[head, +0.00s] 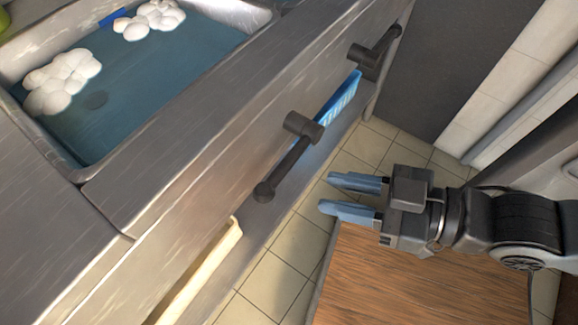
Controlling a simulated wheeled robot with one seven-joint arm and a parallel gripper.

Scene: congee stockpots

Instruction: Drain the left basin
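A basin (150,95) of blue-grey water with white foam clumps (62,80) is set in the steel counter at the upper left. A dark round spot, perhaps the drain, shows under the water. A near black lever handle (286,160) sticks out from the counter front. A farther black lever handle (376,54) is on the same front toward the top. Which lever belongs to which basin cannot be told. My gripper (340,196) is open and empty, to the right of the near lever and apart from it, its two blue-grey fingers pointing left.
A blue object (340,97) hangs below the front between the levers. A cream cloth or strip (205,270) is lower left. A brown wooden surface (420,280) lies below my arm. Tiled floor (270,285) shows between counter and wood. A dark grey panel (450,60) stands at the upper right.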

